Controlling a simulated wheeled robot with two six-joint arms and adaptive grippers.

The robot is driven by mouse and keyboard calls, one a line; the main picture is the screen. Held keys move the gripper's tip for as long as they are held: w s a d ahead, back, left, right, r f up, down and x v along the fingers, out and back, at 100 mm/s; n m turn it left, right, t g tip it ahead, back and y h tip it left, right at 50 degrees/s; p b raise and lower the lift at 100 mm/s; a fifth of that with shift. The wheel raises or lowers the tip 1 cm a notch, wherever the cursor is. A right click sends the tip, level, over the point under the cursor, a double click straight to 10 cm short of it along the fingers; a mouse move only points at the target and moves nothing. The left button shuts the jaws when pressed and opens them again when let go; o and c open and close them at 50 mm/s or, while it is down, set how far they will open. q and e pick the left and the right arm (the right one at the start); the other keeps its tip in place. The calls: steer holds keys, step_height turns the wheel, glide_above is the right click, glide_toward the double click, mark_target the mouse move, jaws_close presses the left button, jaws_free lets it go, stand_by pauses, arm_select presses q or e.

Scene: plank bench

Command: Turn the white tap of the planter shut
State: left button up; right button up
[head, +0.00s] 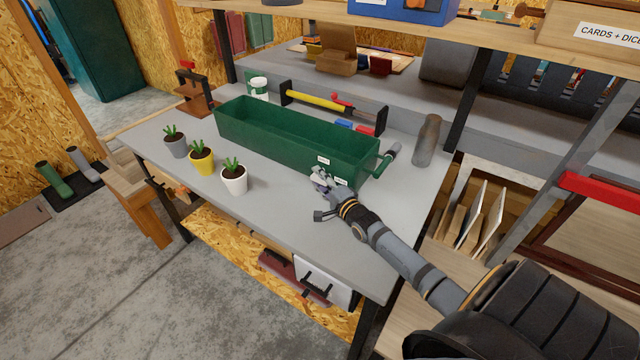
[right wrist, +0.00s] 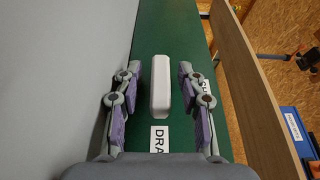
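The green planter (head: 290,138) stands on the grey bench top, a long open trough. In the right wrist view its green wall (right wrist: 150,28) fills the middle. The white tap (right wrist: 160,88) is a narrow rounded bar on that wall, lengthwise up the picture, above a label starting "DRA" (right wrist: 159,139). My right gripper (head: 322,180) is at the planter's front right end; in the wrist view it is open (right wrist: 158,92), one finger on each side of the tap, with gaps on both sides. A second label is partly hidden by the right finger. In the head view the gripper covers the tap. My left gripper is out of view.
Three potted plants, grey (head: 175,146), yellow (head: 202,160) and white (head: 234,178), stand left of the planter's front. A grey-green handle (head: 388,160) projects at its right end, near a grey bottle-shaped object (head: 427,141). The bench front is clear.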

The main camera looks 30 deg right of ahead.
steer(key=shift+c, duration=0.2)
jaws_close()
